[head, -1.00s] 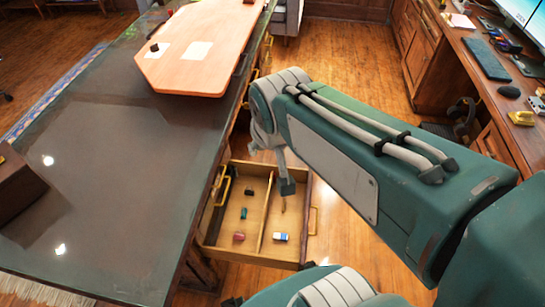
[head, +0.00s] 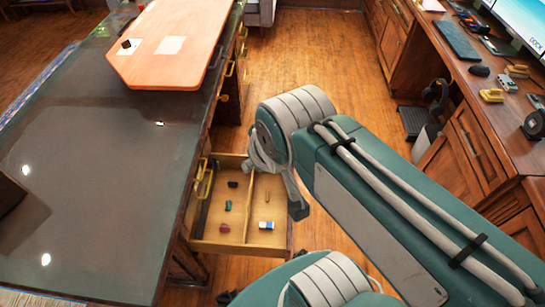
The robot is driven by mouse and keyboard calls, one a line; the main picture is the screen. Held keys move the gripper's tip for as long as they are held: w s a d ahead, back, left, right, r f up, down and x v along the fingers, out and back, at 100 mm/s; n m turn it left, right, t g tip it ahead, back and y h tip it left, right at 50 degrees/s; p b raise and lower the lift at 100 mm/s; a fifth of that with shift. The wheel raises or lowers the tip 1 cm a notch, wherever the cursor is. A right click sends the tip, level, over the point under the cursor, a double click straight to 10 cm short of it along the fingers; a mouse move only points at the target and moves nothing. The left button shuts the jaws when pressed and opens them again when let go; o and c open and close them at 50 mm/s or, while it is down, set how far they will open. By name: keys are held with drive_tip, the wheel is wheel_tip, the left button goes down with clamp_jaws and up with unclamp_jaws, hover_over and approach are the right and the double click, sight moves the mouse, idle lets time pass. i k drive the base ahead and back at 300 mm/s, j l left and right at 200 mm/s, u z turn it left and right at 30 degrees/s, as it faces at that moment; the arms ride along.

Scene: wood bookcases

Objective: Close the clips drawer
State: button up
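The open drawer (head: 213,247) juts out to the right from under the dark desk top. It has a wooden divider and holds small items: a black piece (head: 233,184), a green piece (head: 228,206), a red piece (head: 224,228), a blue and white eraser (head: 266,225) and a thin stick-like item (head: 267,197). I cannot read a label on it. My gripper (head: 299,210) hangs by the drawer's outer right side, pointing down. Whether it touches the drawer front is unclear, and its fingers are too small and partly hidden to judge. The drawer's front handle is hidden.
The dark glossy desk (head: 105,180) fills the left, with a wooden board (head: 170,45) on it. More drawer handles (head: 229,68) line its side. A wooden counter (head: 495,75) with office items stands at the right. Wooden floor (head: 310,60) lies open between them.

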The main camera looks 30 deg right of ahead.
sight(277, 243)
drive_tip(key=k+l, duration=0.35)
drive_tip(key=k+l+z, duration=0.1)
drive_tip(key=k+l, duration=0.2)
drive_tip(key=l, duration=0.2)
drive_tip(key=i+j, duration=0.1)
drive_tip(key=j, duration=0.2)
drive_tip(key=i+j+u, duration=0.1)
drive_tip(key=j, duration=0.15)
